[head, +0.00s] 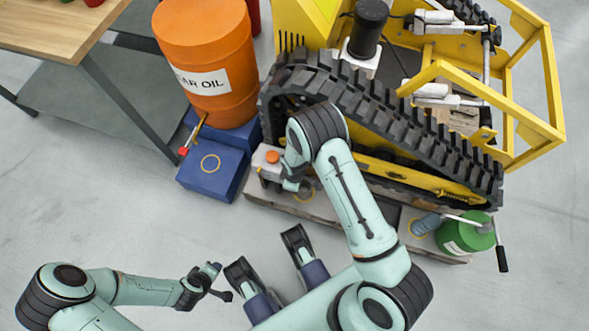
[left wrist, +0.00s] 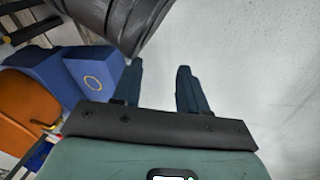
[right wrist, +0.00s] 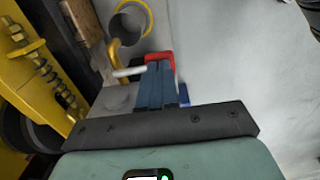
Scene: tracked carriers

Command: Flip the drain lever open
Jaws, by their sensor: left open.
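My right gripper (head: 291,186) reaches down beside the front end of the carrier's black track (head: 375,110). In the right wrist view its fingers (right wrist: 156,68) are together, with no clear gap. A red piece (right wrist: 160,57) shows just beyond and beside the fingertips, and a pale rod (right wrist: 128,72) runs up to them from the left. These look like the drain lever, mostly hidden by the fingers; I cannot tell whether they touch it. A bent yellow pipe (right wrist: 114,50) lies beyond. My left gripper (head: 208,283) is open and empty, low at the left, its fingers apart in the left wrist view (left wrist: 158,80).
An orange gear oil drum (head: 205,50) with a red-tipped tap (head: 184,151) stands on blue boxes (head: 212,167). A green can (head: 464,233) stands at the right. A wooden-topped table (head: 70,25) is at upper left.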

